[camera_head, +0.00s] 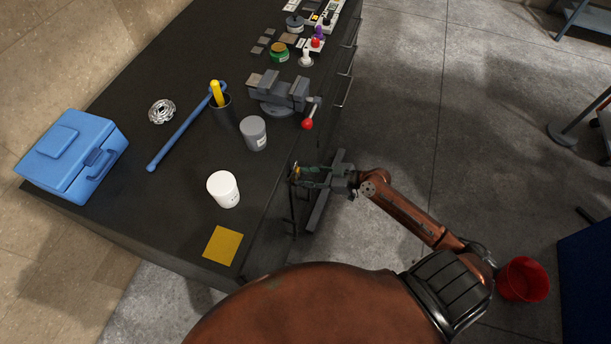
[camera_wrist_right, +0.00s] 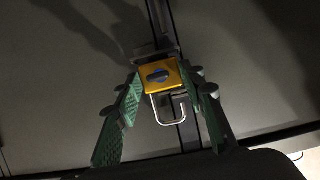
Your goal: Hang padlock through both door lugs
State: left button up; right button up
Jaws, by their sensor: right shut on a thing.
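My right gripper (camera_head: 304,171) is at the bench's front side, right of the white jar. It is shut on the padlock (camera_wrist_right: 161,76), whose yellow body sits between the tips of the green-padded fingers in the right wrist view. The padlock's hooked metal shackle extends below the body there, with one end appearing free. The door lugs cannot be clearly told apart. My left gripper is out of view.
The dark bench (camera_head: 150,210) carries a blue toolbox (camera_head: 70,160), a white jar (camera_head: 223,189), a grey jar (camera_head: 254,132), a yellow square (camera_head: 222,245) and a vise (camera_head: 280,92) with a red-knobbed handle. Floor right of the bench is open; a red bucket (camera_head: 523,280) stands lower right.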

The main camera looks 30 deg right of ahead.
jog(key=shift+f+b, duration=0.3)
jog(key=shift+b, duration=0.2)
dwell(1.4)
jog(key=o, duration=1.6)
jog(key=shift+c, duration=0.2)
jog(key=v, duration=1.2)
jog(key=shift+d, duration=0.1)
